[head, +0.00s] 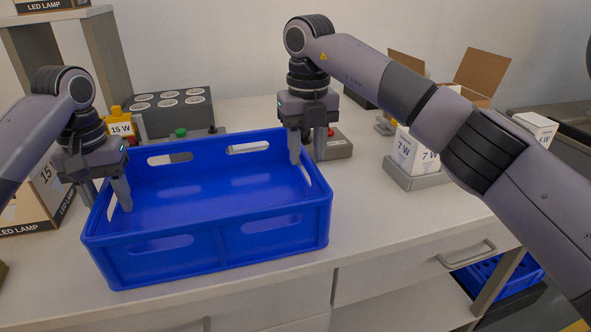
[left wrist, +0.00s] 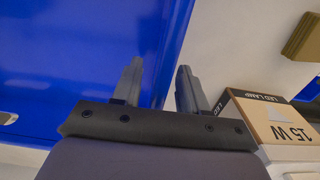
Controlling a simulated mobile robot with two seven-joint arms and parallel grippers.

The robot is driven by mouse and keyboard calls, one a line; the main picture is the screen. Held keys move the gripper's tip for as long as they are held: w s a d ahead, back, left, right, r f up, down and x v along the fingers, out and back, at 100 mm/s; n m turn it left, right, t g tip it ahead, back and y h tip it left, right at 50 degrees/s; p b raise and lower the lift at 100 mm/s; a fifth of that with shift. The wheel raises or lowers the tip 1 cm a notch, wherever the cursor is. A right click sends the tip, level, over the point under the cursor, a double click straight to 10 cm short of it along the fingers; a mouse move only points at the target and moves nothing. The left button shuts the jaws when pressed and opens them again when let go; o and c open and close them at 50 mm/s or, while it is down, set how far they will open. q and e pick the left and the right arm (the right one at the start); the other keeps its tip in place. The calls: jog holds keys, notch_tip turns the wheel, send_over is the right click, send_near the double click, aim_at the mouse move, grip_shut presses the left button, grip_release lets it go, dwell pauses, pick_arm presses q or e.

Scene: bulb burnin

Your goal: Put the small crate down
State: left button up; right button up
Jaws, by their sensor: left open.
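The small crate (head: 207,250) is blue, empty and upright, and appears to rest on the white table near its front edge. My left gripper (head: 105,198) is open at the left wall, one finger inside the crate and one outside. In the left wrist view the left gripper (left wrist: 158,88) has its fingers apart, with the crate's edge running between them. My right gripper (head: 307,154) is at the right wall, its fingers apart, one inside and one outside.
Boxes marked 15 W (head: 45,195) stand left of the crate. A grey test block (head: 172,105) and a device with a red button (head: 338,146) are behind it. A tray (head: 415,178) with 7 W boxes is at right. Another blue crate (head: 500,275) sits below the table.

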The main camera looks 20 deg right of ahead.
pick_arm(q)
notch_tip(320, 180, up, 10)
jog(key=shift+r, duration=0.35)
pick_arm(e)
jog(key=shift+r, duration=0.15)
notch_tip(320, 180, up, 12)
dwell(0.4)
pick_arm(q)
jog(key=shift+s, duration=0.1)
pick_arm(e)
jog(key=shift+s+f, duration=0.1)
jog(key=shift+f, duration=0.1)
